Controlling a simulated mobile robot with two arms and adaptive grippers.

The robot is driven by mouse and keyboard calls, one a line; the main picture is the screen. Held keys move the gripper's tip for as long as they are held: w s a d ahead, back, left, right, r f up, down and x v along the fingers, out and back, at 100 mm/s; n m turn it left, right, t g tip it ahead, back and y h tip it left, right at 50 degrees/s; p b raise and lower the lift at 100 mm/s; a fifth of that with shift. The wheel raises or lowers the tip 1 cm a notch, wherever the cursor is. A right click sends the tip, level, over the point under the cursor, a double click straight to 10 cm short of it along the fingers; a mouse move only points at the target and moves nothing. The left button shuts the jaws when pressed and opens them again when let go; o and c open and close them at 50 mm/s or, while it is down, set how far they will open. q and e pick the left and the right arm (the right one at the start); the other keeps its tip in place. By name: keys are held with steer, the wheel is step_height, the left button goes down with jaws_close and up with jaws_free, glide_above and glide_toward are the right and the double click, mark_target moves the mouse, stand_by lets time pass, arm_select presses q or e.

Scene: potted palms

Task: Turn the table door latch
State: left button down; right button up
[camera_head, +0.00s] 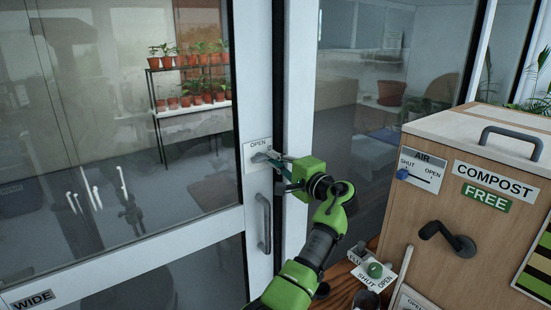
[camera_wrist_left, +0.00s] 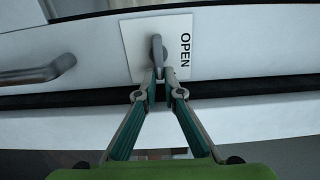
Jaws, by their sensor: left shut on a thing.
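A grey latch (camera_wrist_left: 157,48) sits on a white plate marked OPEN (camera_head: 258,147) on the white frame of a glass door (camera_head: 255,108). My left gripper (camera_head: 270,162) is at this latch, coming from the right side of the plate. In the left wrist view my gripper (camera_wrist_left: 163,80) has its fingertips closed together around the lower end of the latch lever. In that view the lever points from its pivot toward my fingers. In the head view the fingers partly cover the latch. My right gripper is in neither view.
A vertical door handle (camera_head: 264,222) is just below the latch plate. A wooden compost box (camera_head: 420,207) with a crank (camera_head: 447,238) and an air slider (camera_head: 420,178) stands at the right. A green knob (camera_head: 375,270) on a SHUT/OPEN plate is near my forearm. Potted plants (camera_head: 190,60) stand behind the glass.

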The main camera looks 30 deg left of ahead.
arm_select(q)
steer(key=shift+a+r, duration=0.1)
steer(key=shift+r, duration=0.15)
steer(key=c, duration=2.2)
jaws_free()
steer(key=shift+o, duration=0.2)
steer(key=shift+a+f, duration=0.15)
steer(key=shift+f, duration=0.1)
steer(key=v, duration=1.2)
